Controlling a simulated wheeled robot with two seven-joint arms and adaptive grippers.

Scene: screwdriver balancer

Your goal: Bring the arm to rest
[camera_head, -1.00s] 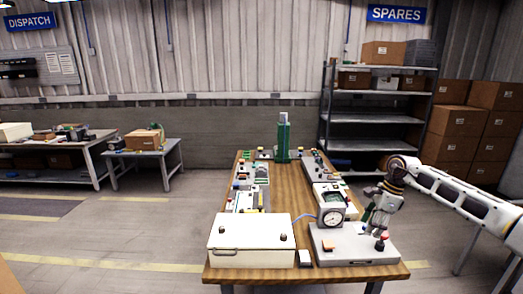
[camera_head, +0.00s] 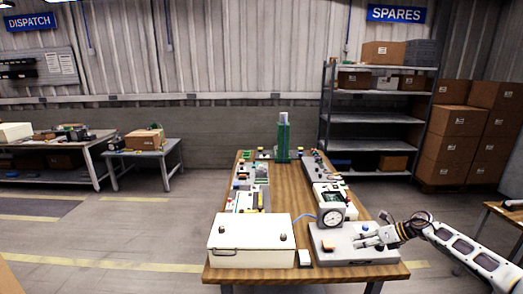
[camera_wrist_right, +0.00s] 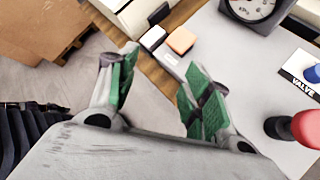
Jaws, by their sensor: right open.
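My right arm comes in from the right in the head view. Its gripper (camera_head: 366,237) hangs over the grey panel (camera_head: 345,255) at the near right of the wooden table, pointing left. In the right wrist view the gripper (camera_wrist_right: 160,92) is open, its green-padded fingers apart with nothing between them. A red knob (camera_wrist_right: 308,128) and a VALVE label (camera_wrist_right: 302,80) lie to the right of the fingers. The gripper hides part of the panel in the head view. My left gripper is out of view.
A round gauge (camera_head: 332,217) and an orange block (camera_head: 328,244) are on the panel. A white case (camera_head: 250,242) stands to its left. A green tower (camera_head: 283,140) stands at the table's far end. Floor beyond the table's right edge is partly open.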

